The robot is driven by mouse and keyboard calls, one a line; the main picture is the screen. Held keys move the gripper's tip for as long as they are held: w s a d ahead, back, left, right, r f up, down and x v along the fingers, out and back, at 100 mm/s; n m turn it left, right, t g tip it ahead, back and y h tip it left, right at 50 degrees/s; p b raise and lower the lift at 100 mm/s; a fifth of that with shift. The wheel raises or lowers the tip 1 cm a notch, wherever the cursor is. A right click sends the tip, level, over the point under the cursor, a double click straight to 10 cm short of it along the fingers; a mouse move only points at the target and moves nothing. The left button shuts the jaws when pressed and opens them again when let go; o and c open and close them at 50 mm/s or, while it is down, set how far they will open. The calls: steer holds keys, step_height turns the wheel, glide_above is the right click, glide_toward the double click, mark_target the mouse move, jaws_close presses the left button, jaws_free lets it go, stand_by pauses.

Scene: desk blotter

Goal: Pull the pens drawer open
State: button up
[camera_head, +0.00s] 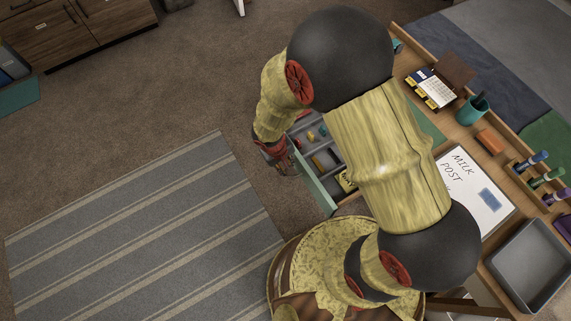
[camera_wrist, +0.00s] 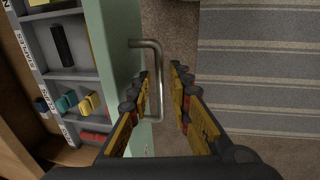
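A drawer with a pale green front (camera_head: 313,182) stands pulled out from the desk in the head view. Its front panel (camera_wrist: 112,62) and grey compartments (camera_wrist: 75,82) fill the left of the wrist view. A metal bar handle (camera_wrist: 158,58) sticks out from the panel. My gripper (camera_wrist: 160,76) has its two fingers on either side of the handle bar, with a visible gap on the right side. It is open; contact on the left side is unclear. In the head view, my gripper (camera_head: 278,155) is at the drawer front. No pens label is readable.
The drawer holds a black item (camera_wrist: 62,46), yellow and teal pieces (camera_wrist: 87,103) and a red item (camera_wrist: 95,137). The desktop carries a whiteboard (camera_head: 478,200), teal cup (camera_head: 470,112), markers (camera_head: 540,178) and grey tray (camera_head: 530,265). Carpet and a striped rug (camera_head: 150,235) lie before the drawer.

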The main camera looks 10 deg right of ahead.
steer(key=shift+o, duration=0.6)
steer(key=shift+r, duration=0.1)
step_height(320, 180, up, 12)
steer(key=a, duration=0.2)
steer(key=shift+s+f, duration=0.2)
steer(key=shift+s, duration=0.2)
steer(key=shift+a, duration=0.1)
